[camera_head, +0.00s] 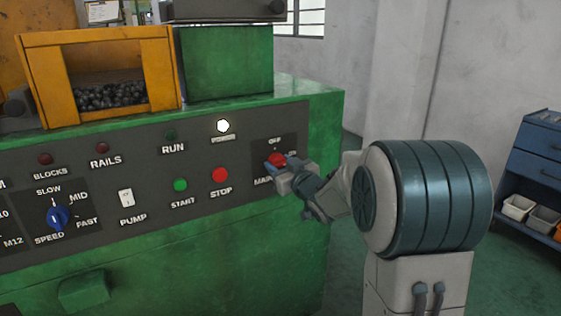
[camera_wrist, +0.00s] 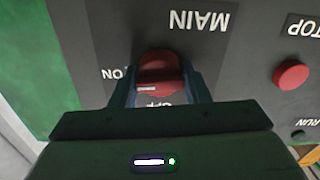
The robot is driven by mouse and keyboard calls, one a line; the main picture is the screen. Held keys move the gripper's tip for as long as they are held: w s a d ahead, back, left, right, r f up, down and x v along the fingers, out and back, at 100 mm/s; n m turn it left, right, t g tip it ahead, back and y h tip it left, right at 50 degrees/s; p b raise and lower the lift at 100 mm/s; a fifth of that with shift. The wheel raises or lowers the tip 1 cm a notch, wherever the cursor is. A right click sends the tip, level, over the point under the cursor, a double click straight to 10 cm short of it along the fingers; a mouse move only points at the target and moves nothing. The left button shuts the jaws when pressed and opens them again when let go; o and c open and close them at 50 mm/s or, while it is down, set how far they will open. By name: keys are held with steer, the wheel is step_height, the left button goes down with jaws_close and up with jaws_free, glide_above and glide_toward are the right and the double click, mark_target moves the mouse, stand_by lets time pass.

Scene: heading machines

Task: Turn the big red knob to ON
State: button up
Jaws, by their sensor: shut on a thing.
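The big red knob (camera_head: 277,159) is on the dark MAIN plate at the right end of the machine's front panel. OFF is printed above it and ON to its right, partly covered. My gripper (camera_head: 284,170) reaches it from the right and is shut on it. In the wrist view, which is upside down, the red knob (camera_wrist: 160,66) is between the two fingers of my gripper (camera_wrist: 163,88). A pale mark shows on the knob's lower edge there, near the partly hidden OFF print. The ON print (camera_wrist: 115,73) is left of the knob. I cannot tell the exact knob angle.
Left of the knob are the red STOP button (camera_head: 220,175), the green START button (camera_head: 180,185) and the PUMP switch (camera_head: 126,198). A white lamp (camera_head: 223,126) glows above them. A blue speed knob (camera_head: 59,217) is farther left. A blue cabinet (camera_head: 540,165) stands at right.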

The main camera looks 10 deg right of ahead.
steer(key=shift+m, duration=0.6)
steer(key=shift+f+p, duration=0.1)
steer(key=shift+p, duration=0.2)
steer(key=o, duration=1)
steer(key=shift+c, duration=0.2)
steer(key=shift+s, duration=0.15)
steer(key=v, duration=1.3)
steer(key=shift+s, duration=0.3)
steer(key=shift+d, duration=0.15)
